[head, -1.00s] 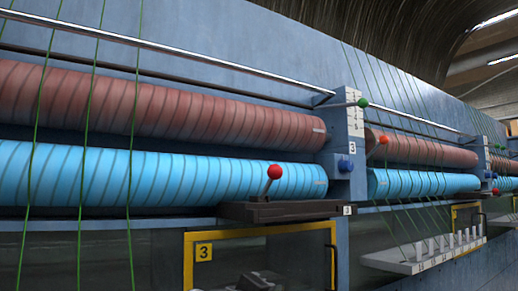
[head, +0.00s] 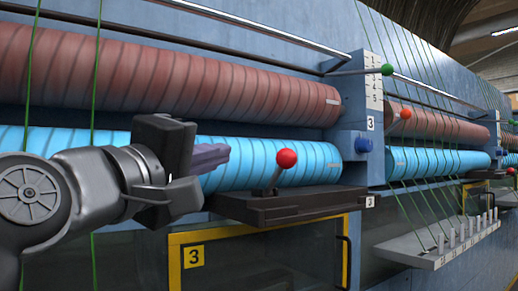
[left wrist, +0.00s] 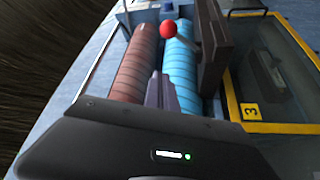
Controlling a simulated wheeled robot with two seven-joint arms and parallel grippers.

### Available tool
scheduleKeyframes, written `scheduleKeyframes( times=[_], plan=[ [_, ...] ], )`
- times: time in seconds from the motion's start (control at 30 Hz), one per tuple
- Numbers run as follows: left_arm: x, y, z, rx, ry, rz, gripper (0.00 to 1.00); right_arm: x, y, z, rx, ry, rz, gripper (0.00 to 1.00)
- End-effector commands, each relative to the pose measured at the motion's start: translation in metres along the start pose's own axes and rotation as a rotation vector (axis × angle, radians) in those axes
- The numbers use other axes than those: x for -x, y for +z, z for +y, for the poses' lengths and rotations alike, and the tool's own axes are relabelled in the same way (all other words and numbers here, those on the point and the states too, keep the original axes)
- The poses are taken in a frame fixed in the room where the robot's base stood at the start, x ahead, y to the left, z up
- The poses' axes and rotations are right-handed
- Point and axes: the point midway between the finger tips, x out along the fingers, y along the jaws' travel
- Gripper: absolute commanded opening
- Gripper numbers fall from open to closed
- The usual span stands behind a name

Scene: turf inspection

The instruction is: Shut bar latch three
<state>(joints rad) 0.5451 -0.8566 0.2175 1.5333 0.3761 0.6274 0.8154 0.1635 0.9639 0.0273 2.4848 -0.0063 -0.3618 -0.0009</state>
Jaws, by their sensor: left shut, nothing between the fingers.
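A lever with a red ball knob (head: 287,158) rises from a dark bar block (head: 290,205) below the blue roller; a small tag at the block's right end reads 3. The lever leans slightly right. My left gripper (head: 226,154) is shut and empty, just left of the knob and apart from it. In the left wrist view the closed fingers (left wrist: 160,91) point toward the rollers, with the red knob (left wrist: 168,29) beyond their tips and the dark block (left wrist: 214,55) to the right. My right gripper is not in view.
A red-brown roller (head: 200,75) and a blue roller (head: 310,165) run behind the lever. A yellow-framed window (head: 175,265) marked 3 is below. A green-knobbed rod (head: 387,70) and a blue knob (head: 363,145) are to the right. Green threads hang at left.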

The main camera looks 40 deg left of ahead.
Motion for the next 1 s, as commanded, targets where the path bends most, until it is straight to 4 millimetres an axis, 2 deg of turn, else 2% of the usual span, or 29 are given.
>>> scheduleKeyframes(
  times=[0.37,0.57,0.77,1.0],
  plan=[
    [0.0,0.0,0.001,0.0,0.001,0.0,0.0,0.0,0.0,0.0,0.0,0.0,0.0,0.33],
    [-0.011,0.0,0.001,0.0,-0.002,-0.001,0.0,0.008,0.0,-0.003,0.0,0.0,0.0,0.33],
    [-0.04,-0.001,0.003,0.002,-0.002,-0.002,0.0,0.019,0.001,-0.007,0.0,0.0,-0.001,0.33],
    [-0.089,-0.001,0.003,0.001,-0.003,-0.001,0.0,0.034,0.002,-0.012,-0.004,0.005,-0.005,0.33]
  ],
)
